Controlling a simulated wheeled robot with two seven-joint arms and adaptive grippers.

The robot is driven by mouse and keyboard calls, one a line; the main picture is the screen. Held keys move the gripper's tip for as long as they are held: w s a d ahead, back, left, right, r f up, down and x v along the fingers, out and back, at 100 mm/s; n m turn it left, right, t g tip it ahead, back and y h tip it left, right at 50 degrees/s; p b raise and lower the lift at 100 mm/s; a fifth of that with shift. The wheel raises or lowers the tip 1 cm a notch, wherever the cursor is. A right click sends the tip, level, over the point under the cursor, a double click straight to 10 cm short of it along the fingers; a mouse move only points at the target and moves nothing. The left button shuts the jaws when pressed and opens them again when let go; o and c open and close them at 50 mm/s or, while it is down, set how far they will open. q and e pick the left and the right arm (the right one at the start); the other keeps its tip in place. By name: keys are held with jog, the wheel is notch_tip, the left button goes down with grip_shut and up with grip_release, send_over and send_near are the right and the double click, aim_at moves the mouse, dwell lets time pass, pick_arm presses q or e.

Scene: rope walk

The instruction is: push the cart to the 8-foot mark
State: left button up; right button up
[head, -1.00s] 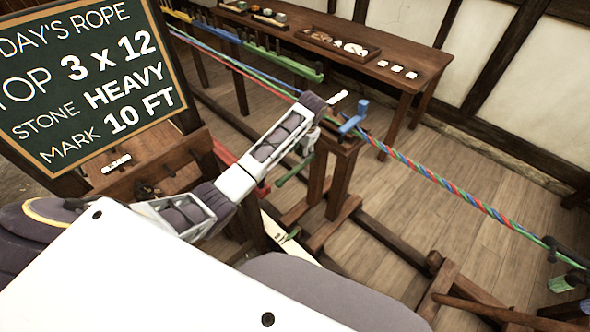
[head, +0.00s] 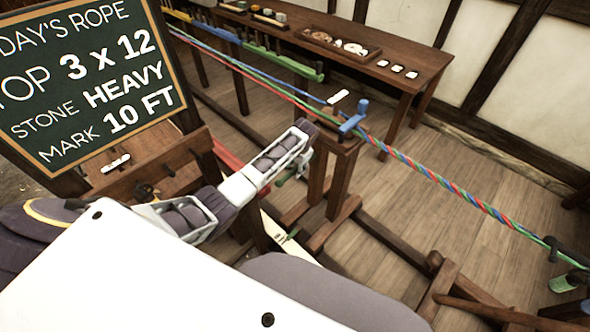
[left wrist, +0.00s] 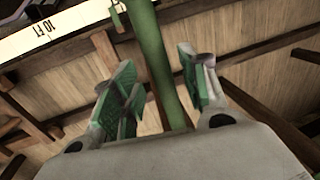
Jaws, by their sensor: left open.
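The wooden cart (head: 341,180) stands on its rail, with a blue top piece (head: 350,121) on it. Three coloured strands meet at the blue piece, and a twisted rope (head: 430,174) leaves it to the right. My left gripper (head: 291,172) is low at the cart's left side, partly hidden by my arm. In the left wrist view, its open green-padded fingers (left wrist: 155,85) stand on either side of a green bar (left wrist: 164,62), with gaps visible. A pale scale strip (left wrist: 62,27) reads 10 FT there. My right gripper is not in view.
A chalkboard (head: 85,85) at left reads MARK 10 FT. A long table (head: 385,45) with trays stands along the wall. Floor behind the rail is clear.

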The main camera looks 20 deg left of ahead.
pick_arm(q)
jog(key=shift+a+f, duration=0.15)
jog(key=shift+f, duration=0.7)
grip_shut()
